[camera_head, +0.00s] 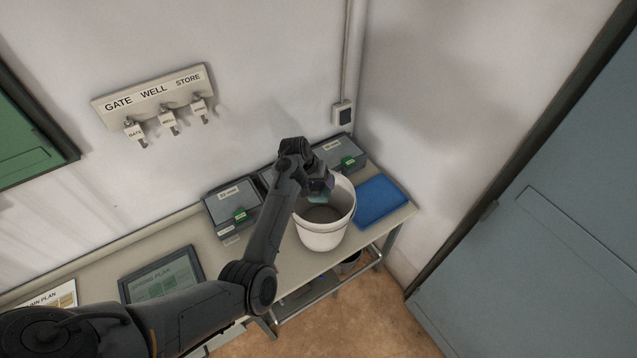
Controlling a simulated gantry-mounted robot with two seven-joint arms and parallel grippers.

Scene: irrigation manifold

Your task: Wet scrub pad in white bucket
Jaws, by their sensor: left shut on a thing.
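A white bucket (325,239) stands upright on the bench, with a grey inside that looks like water or its bare floor; I cannot tell which. My left gripper (320,194) is over the bucket's left rear part, pointing down at its mouth. It is shut on a small greenish thing, likely the scrub pad (317,198), mostly hidden by the gripper. The pad is at or just inside the rim; its exact height is unclear. My right gripper is not in view.
A blue tray (380,203) lies right of the bucket. Grey cases (232,197) with green latches stand along the wall behind. A framed plan (160,276) lies on the bench (219,272) to the left. A key rack (154,95) hangs on the wall.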

